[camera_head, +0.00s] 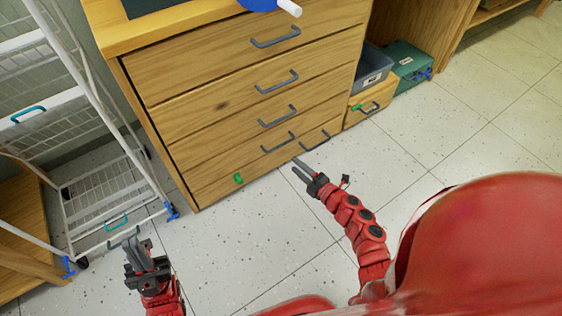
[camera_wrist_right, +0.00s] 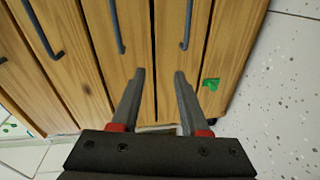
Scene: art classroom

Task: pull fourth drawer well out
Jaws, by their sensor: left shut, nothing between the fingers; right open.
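The wooden drawer cabinet (camera_head: 215,105) stands ahead with its drawers stacked, all looking closed. The fourth drawer's grey bar handle (camera_head: 278,143) is above the lowest drawer, which has a green tag (camera_head: 238,179). My right gripper (camera_head: 298,167) is open and empty, low in front of the cabinet and apart from the handle. In the right wrist view, its fingers (camera_wrist_right: 159,74) point at the fourth drawer's front, with that handle (camera_wrist_right: 188,25) beyond the right fingertip. My left gripper (camera_head: 125,237) is shut and empty, left of the cabinet's lower corner.
A white wire rack (camera_head: 110,190) stands left of the cabinet, near my left gripper. A small wooden drawer box (camera_head: 371,103), a grey bin (camera_head: 372,72) and a green box (camera_head: 405,58) are at the right. The tiled floor (camera_head: 240,240) in front is clear.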

